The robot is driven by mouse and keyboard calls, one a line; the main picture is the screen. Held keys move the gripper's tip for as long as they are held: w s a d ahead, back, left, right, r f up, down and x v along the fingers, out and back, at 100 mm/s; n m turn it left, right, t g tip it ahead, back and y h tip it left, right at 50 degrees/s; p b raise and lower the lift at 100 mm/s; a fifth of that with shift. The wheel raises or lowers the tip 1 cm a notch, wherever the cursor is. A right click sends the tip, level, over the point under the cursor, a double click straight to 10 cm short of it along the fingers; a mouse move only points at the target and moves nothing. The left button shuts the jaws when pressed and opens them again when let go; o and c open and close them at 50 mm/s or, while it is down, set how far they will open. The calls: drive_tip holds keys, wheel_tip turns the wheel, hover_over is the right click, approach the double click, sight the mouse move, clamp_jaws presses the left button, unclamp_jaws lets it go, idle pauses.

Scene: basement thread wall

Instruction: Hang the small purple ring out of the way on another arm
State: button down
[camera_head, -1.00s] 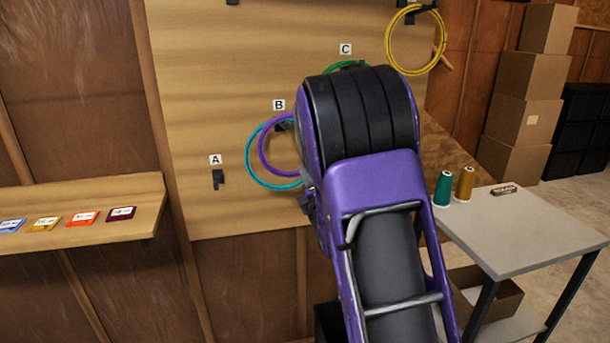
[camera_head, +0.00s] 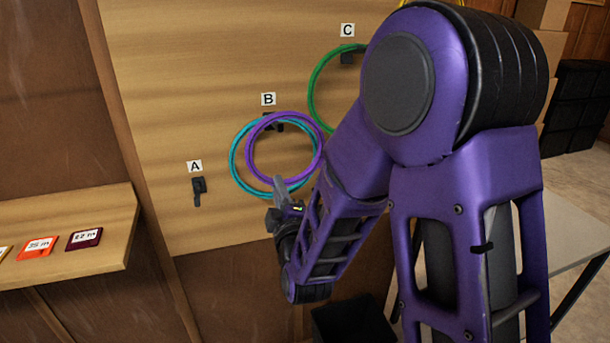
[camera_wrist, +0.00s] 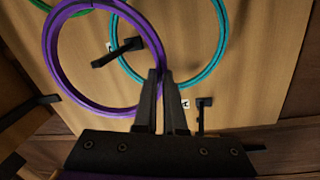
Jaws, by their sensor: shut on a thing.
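The purple ring (camera_head: 317,166) is at arm B (camera_head: 272,121) on the wooden wall board, overlapping the larger teal ring (camera_head: 234,165). In the wrist view the purple ring (camera_wrist: 48,50) encircles a long black arm (camera_wrist: 118,52), and the teal ring (camera_wrist: 222,50) lies behind it. My gripper (camera_head: 279,187) is at the purple ring's lower edge. In the wrist view its fingers (camera_wrist: 160,76) are shut on the ring's rim. Arm A (camera_head: 199,188) is bare. Arm C (camera_head: 348,57) carries a green ring (camera_head: 313,83), partly hidden by my arm.
A shelf (camera_head: 115,225) with coloured cards juts out at the left. A pale table (camera_head: 570,235) stands at the right behind my arm. A yellow ring (camera_head: 450,3) barely shows at the top. The board around arm A is clear.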

drive_tip(key=shift+a, duration=0.2)
drive_tip(key=w+a+f+b, duration=0.1)
drive_tip(key=w+f, duration=0.2)
drive_tip(key=w, duration=0.3)
drive_tip(key=shift+w+a+f, duration=0.25)
drive_tip(key=shift+a, duration=0.1)
idle(0.8)
drive_tip(key=c, duration=0.7)
unclamp_jaws()
